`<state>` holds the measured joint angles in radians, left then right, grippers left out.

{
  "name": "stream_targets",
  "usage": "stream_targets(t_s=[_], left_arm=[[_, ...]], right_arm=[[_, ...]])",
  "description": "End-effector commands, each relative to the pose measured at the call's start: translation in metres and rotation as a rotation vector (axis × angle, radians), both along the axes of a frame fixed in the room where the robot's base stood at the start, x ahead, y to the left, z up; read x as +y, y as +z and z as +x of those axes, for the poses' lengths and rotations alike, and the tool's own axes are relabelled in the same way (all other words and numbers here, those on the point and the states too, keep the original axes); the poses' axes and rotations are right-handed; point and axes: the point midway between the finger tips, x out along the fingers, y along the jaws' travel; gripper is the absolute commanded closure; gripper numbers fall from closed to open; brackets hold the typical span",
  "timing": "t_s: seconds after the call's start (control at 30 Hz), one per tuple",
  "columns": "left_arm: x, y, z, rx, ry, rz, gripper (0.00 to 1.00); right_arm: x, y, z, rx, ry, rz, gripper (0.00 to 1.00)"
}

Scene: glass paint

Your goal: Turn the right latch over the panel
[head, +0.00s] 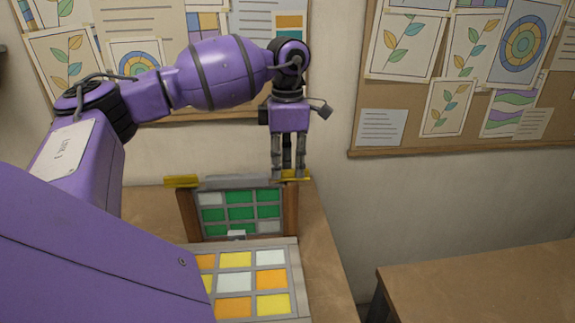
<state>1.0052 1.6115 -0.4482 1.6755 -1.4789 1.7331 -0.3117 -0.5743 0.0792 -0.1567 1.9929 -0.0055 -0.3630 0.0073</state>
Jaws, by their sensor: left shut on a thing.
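The panel (240,211), a grid of green and pale glass panes, stands upright between two wooden posts on the table. A yellow right latch (305,179) lies at the top of the right post (290,212), beside the panel's upper right corner. My left gripper (288,172) points straight down and is shut on this latch. The fingers partly hide it, so I cannot tell exactly how far it reaches over the panel. A yellow left latch (181,182) sits on top of the left post (188,215). My right gripper is not in view.
A second grid with yellow, orange and pale panes (268,257) lies flat in front of the panel. My left arm covers the left side of the table. A separate brown table (480,285) at the right has a bare top. Pin boards (450,147) hang on the wall behind.

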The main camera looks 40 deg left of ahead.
Motion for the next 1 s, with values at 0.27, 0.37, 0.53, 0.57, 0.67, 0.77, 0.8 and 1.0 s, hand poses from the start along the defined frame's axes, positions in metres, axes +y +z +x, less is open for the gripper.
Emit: stream_targets(t_s=[0.27,0.37,0.53,0.57,0.67,0.77,0.8,1.0], left_arm=[[0.0,0.001,0.001,-0.003,-0.002,0.001,0.72],[0.0,0.001,0.0,-0.002,-0.001,0.001,0.72],[0.0,0.001,0.0,-0.001,0.0,0.0,0.72],[0.0,0.001,0.0,-0.001,0.0,0.0,0.72],[0.0,0.007,0.001,-0.003,0.0,0.0,0.72],[0.0,0.02,0.001,-0.006,0.0,0.001,0.72],[0.0,0.028,0.001,-0.006,-0.001,0.0,0.72],[-0.001,0.074,0.001,-0.008,-0.001,-0.001,0.72]], right_arm=[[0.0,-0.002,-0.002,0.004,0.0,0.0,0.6],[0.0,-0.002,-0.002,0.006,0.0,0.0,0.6],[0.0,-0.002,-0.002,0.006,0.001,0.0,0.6],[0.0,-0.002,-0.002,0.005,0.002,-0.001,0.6],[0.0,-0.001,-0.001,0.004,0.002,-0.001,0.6],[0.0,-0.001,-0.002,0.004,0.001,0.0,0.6],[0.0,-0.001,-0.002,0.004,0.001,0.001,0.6],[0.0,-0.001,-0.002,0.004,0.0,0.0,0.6]])
